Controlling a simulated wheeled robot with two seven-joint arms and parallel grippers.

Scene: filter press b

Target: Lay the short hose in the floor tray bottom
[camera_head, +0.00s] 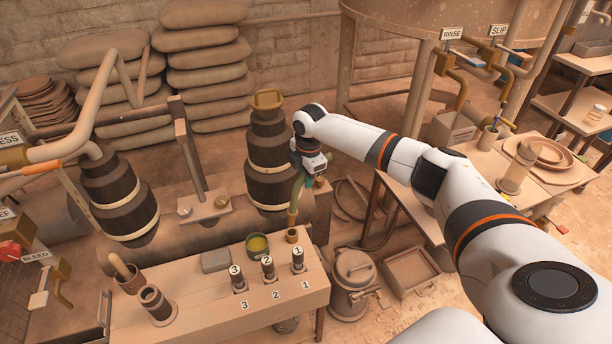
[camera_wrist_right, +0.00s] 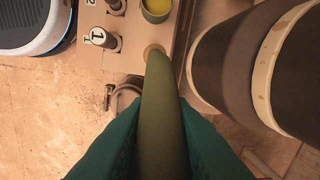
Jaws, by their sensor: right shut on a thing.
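The short hose (camera_head: 293,205) is olive green and hangs roughly upright at the right end of the labelled bench. My right gripper (camera_head: 305,180) is shut on its upper part. In the right wrist view the hose (camera_wrist_right: 162,115) runs between the teal fingers (camera_wrist_right: 160,150). Its far end meets or overlaps a round tan fitting (camera_wrist_right: 153,51) on the bench; I cannot tell whether it is seated in it. The floor tray (camera_head: 436,277), shallow and square, lies on the floor to the right, and its visible bottom looks bare. My left gripper is not in view.
The bench (camera_head: 215,305) carries several numbered pegs and a cup of yellow stuff (camera_head: 257,246). A lidded pot (camera_head: 354,280) stands between bench and tray. A large dark barrel (camera_head: 268,160) is behind the gripper. A table (camera_head: 540,185) stands at the right.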

